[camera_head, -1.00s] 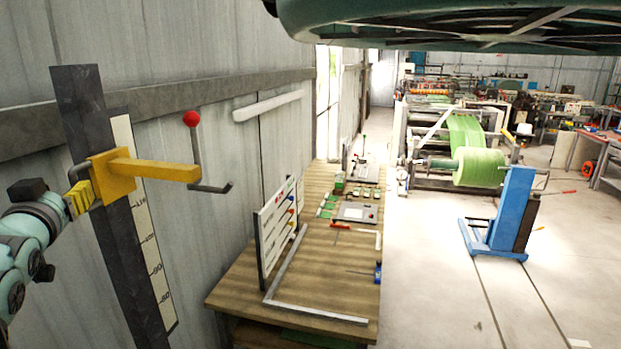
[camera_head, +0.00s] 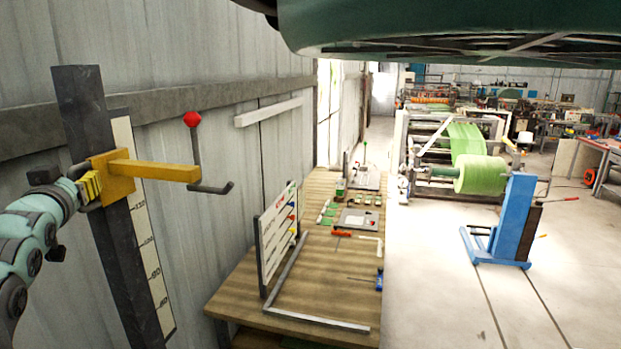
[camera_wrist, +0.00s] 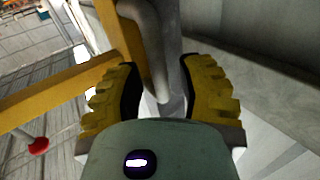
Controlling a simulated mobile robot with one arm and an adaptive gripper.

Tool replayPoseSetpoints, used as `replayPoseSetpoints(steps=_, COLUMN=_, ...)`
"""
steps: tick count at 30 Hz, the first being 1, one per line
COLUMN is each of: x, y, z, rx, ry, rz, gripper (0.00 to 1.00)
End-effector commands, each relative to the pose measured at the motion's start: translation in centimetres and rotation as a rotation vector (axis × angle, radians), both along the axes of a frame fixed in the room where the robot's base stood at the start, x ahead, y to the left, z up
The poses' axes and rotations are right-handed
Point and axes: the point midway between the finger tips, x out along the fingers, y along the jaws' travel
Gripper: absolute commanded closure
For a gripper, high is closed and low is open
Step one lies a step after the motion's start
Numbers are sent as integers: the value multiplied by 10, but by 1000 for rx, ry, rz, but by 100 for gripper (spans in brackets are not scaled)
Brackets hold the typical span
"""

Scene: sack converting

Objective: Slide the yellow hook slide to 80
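The yellow hook slide (camera_head: 117,178) sits on a dark upright post (camera_head: 82,105), its yellow bar (camera_head: 155,171) reaching right. A dark grey curved handle (camera_head: 77,171) is on its left side; this handle (camera_wrist: 154,55) also shows in the wrist view. My gripper (camera_head: 90,187) has yellow ridged fingers at the slide's left side. In the wrist view my gripper (camera_wrist: 163,85) has one finger on each side of the handle; whether both pads press it is unclear. A pale scale (camera_head: 150,250) stands right of the post. The slide is above the lowest visible marks; its exact reading is unclear.
A grey hook rod with a red ball (camera_head: 192,119) is at the bar's right end. A corrugated wall (camera_head: 240,190) stands close behind the post. A wooden workbench (camera_head: 235,302) with a white board (camera_head: 277,225) is right. Open floor (camera_head: 430,300) lies beyond.

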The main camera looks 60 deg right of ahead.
Motion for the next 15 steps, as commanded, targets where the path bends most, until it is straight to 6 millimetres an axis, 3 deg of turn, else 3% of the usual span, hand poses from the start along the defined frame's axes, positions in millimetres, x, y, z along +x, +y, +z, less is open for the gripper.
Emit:
replayPoseSetpoints(steps=1, x=0, y=0, z=0, rx=0, ry=0, rz=0, gripper=69)
replayPoseSetpoints(steps=10, x=0, y=1, z=0, rx=0, ry=0, rz=2, gripper=100)
replayPoseSetpoints(steps=15, x=0, y=1, z=0, rx=0, ry=0, rz=2, gripper=100)
